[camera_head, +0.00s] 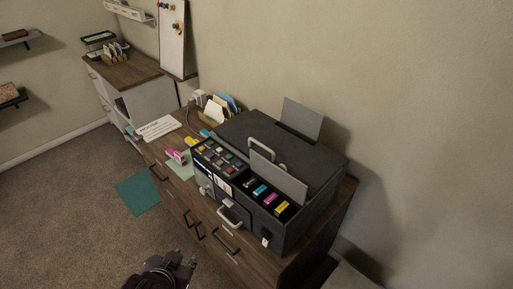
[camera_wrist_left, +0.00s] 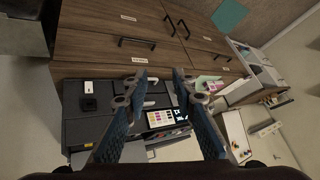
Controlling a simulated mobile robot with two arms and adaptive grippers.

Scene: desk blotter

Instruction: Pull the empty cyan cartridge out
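The cyan cartridge (camera_head: 260,190) sits in the open slot row at the front of the dark printer (camera_head: 325,172), between a dark cartridge (camera_head: 249,183) and a magenta cartridge (camera_head: 270,199). A yellow cartridge (camera_head: 282,208) is at the row's right end. My left gripper (camera_head: 182,261) is low in front of the cabinet, well apart from the printer. In the left wrist view its two blue fingers are spread with nothing between them (camera_wrist_left: 160,76). The cyan cartridge cannot be made out there. My right gripper is in neither view.
A raised lid panel (camera_head: 278,177) stands behind the cartridge row. A loose magenta box (camera_head: 177,157) lies on the desk left of the printer, with paper holders (camera_head: 216,110) behind. Drawer handles (camera_head: 227,245) stick out of the cabinet. A teal mat (camera_head: 138,193) lies on the floor.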

